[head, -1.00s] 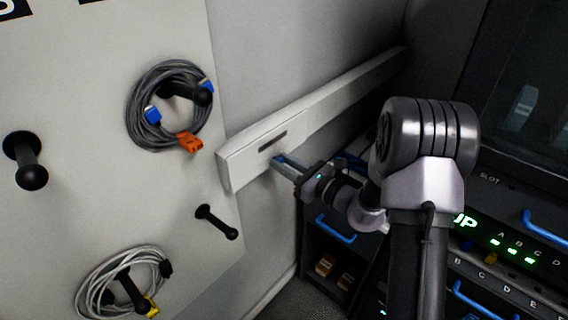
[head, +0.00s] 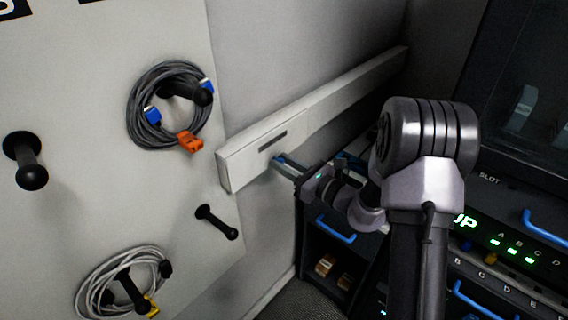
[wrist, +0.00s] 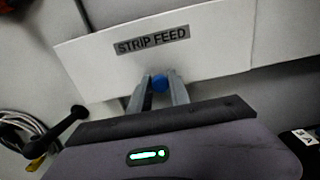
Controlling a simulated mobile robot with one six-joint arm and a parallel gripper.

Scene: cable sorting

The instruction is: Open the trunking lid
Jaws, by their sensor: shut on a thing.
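The white trunking (head: 340,95) runs along the wall. Its lid (head: 247,152) is the near section, with a dark label; in the wrist view the lid (wrist: 220,45) carries the label "STRIP FEED" (wrist: 152,40). The lid looks closed against the trunking. My gripper (head: 280,160) is at the lid's lower edge. In the wrist view my gripper (wrist: 158,80) has its two fingers shut on a small round blue knob (wrist: 160,83) below the label. The knob is mostly hidden by the fingers in the head view.
A peg board at left holds a grey cable coil with blue plugs and an orange tag (head: 190,142), and a lighter coil (head: 95,280). A bare black peg (head: 217,222) sticks out below the lid. A rack with blue handles (head: 335,229) stands at right.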

